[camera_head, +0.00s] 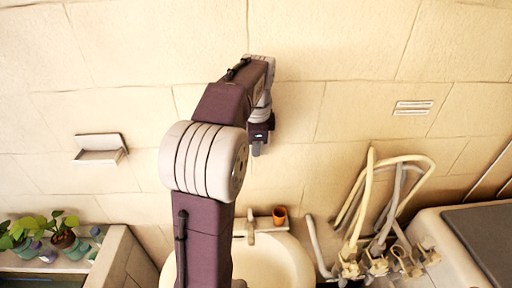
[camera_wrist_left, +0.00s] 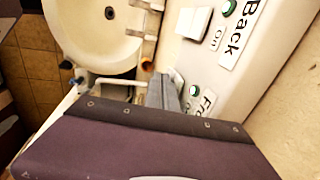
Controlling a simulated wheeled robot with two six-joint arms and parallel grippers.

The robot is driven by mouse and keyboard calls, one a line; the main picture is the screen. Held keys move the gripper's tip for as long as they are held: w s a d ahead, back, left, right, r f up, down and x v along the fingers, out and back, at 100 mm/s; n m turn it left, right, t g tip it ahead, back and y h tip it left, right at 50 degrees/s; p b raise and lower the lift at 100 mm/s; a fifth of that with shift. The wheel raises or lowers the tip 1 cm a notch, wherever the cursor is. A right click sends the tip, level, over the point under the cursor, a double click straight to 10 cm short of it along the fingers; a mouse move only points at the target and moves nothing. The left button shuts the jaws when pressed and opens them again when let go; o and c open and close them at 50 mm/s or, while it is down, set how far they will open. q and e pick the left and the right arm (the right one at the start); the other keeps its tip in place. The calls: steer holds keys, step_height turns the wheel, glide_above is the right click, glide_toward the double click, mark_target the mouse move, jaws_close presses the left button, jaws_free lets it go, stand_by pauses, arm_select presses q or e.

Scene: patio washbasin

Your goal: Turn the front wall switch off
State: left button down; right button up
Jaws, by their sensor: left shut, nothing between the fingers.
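A pale switch panel on the wall shows in the left wrist view. Its "Back" label (camera_wrist_left: 242,32) stands beside a white rocker (camera_wrist_left: 193,23) with a green light and the word "On". A second label, starting "Fro" (camera_wrist_left: 204,107), is partly cut off by my gripper body. A green light (camera_wrist_left: 193,89) and "On" show beside it. The front switch's rocker is hidden behind my left gripper (camera_wrist_left: 165,92), whose grey fingers are shut and empty close to the panel. In the head view the left gripper (camera_head: 257,149) is at the wall and my arm hides the panel.
A washbasin (camera_head: 275,262) with a tap (camera_head: 251,232) and an orange cup (camera_head: 279,215) lies below. Coiled pale hoses (camera_head: 372,205) stand right of it. A wall shelf (camera_head: 100,149) and potted plants (camera_head: 62,238) are left. The wall around the gripper is clear.

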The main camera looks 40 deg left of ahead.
arm_select(q)
steer(key=shift+w+a+r+t+y+b, duration=0.25)
steer(key=shift+r+t+y+b, duration=0.15)
steer(key=shift+r+t, duration=0.2)
stand_by(0.4)
steer(key=shift+d, duration=0.1)
